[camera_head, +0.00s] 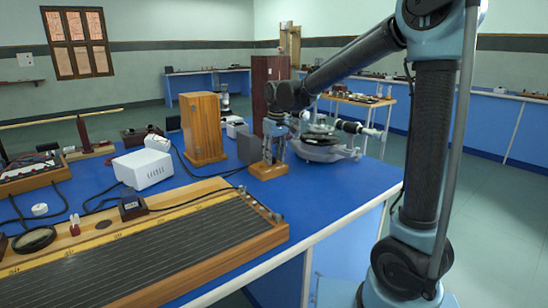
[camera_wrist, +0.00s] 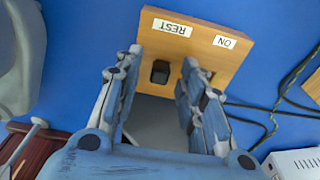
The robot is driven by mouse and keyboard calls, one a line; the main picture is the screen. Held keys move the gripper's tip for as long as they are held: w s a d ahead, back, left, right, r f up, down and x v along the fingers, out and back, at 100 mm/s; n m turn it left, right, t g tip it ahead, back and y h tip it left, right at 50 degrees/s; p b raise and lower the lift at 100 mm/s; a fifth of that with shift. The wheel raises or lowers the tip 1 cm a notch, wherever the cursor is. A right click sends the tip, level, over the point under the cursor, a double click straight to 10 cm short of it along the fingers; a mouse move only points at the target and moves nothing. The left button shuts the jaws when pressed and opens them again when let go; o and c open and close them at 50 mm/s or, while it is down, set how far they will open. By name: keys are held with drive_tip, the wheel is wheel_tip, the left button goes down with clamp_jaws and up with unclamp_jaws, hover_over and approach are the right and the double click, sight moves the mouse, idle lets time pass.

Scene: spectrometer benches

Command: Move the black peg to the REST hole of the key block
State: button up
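The key block (camera_wrist: 200,62) is a small wooden block with REST and ON labels, upside down in the wrist view. It also shows in the head view (camera_head: 268,171) on the blue bench, under my gripper. The black peg (camera_wrist: 160,72) appears as a dark square end at the block, in line with the REST label. My gripper (camera_wrist: 162,60) is open, with a finger on each side of the peg and gaps between. It points down at the block in the head view (camera_head: 274,146). The area by the ON label is partly hidden by the right finger.
A spectrometer (camera_head: 325,143) stands right of the block. A wooden box (camera_head: 203,128) and a white power unit (camera_head: 143,168) stand left. A long wired board (camera_head: 170,245) fills the front. Cables (camera_wrist: 275,115) lie beside the block. Bare blue bench (camera_head: 320,192) lies to its front right.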

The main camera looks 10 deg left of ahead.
drive_tip(key=shift+r, duration=0.1)
wheel_tip(320, 180, up, 12)
drive_tip(key=d, duration=0.1)
drive_tip(key=shift+s, duration=0.4)
drive_tip(key=shift+f, duration=0.2)
